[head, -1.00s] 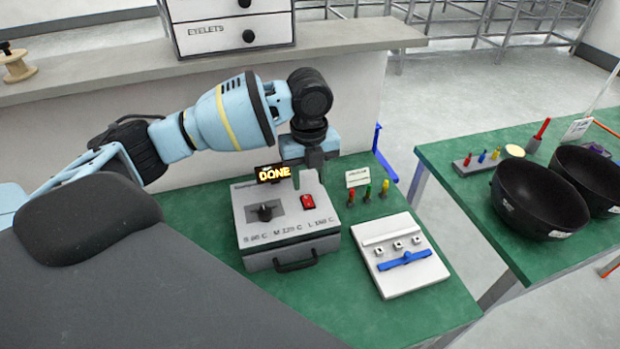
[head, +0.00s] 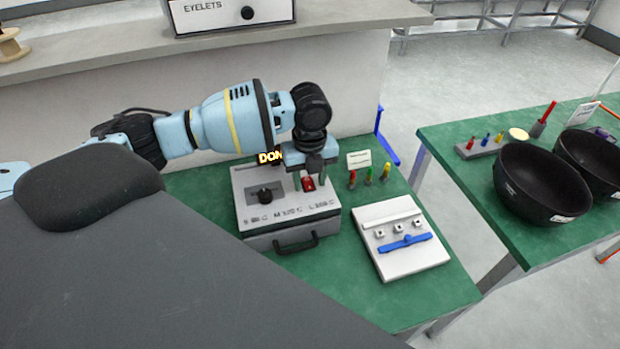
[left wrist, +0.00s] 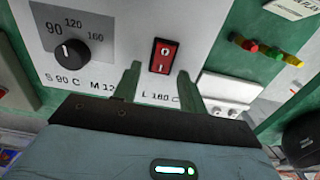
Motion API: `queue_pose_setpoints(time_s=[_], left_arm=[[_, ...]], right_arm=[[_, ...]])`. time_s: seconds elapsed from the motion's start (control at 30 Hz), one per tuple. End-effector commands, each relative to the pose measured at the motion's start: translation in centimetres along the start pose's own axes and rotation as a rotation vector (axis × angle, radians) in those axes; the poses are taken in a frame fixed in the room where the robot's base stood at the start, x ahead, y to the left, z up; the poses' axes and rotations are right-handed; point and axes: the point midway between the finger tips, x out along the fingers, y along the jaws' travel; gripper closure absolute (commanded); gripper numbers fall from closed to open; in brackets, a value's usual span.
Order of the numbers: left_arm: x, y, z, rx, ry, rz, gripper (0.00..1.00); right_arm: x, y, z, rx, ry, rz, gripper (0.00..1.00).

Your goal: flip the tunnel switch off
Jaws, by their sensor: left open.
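The tunnel is a grey and white box (head: 262,222) on the green table, with a black dial (head: 265,195) and a red rocker switch (head: 308,184) on its top panel. In the left wrist view the red switch (left wrist: 163,56) lies just beyond and between my fingertips. My left gripper (head: 311,186) is open, pointing down over the switch; it also shows in the left wrist view (left wrist: 158,82). I cannot tell whether the fingers touch the panel. My right gripper is not in view.
A white fixture with a blue bar (head: 412,262) stands right of the box. Red, green and yellow pegs (head: 369,176) and a small card (head: 358,159) are behind it. Black bowls (head: 525,190) stand on another green table. A grey ledge (head: 120,52) runs behind.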

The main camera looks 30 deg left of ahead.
Motion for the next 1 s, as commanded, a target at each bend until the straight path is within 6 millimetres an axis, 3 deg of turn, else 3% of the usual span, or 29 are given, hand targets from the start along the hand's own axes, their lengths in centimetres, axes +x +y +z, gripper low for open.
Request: queue_pose_setpoints(time_s=[0.33,0.67,1.0], left_arm=[[0.4,0.0,0.0,0.0,0.0,0.0,0.58],[0.4,0.0,0.0,0.0,0.0,0.0,1.0],[0.6,0.0,0.5,-0.005,0.165,0.004,1.0]], right_arm=[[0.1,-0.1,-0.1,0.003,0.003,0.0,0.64],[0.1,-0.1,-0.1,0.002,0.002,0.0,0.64],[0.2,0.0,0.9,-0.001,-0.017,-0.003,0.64]])
